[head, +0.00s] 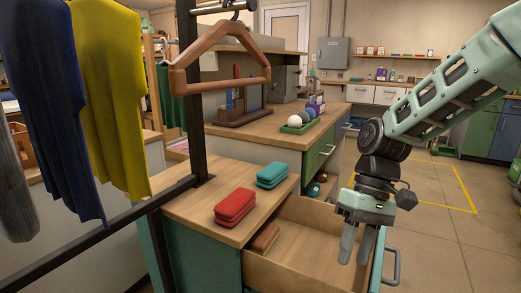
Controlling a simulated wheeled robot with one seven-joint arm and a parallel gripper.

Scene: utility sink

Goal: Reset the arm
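My gripper (356,256) hangs at the end of my arm, which comes in from the upper right. Its two fingers point down, with a gap between them and nothing held. In the picture the fingertips are in front of the right part of an open drawer (318,252). I cannot tell whether they are inside it or above it. A brown case (264,238) lies at the left side of the drawer.
A red case (235,205) and a teal case (272,175) lie on the wooden countertop (205,213). A dark rack post (188,100) with a wooden hanger (215,60) and hanging shirts (108,90) stands left. Open floor (440,255) lies right.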

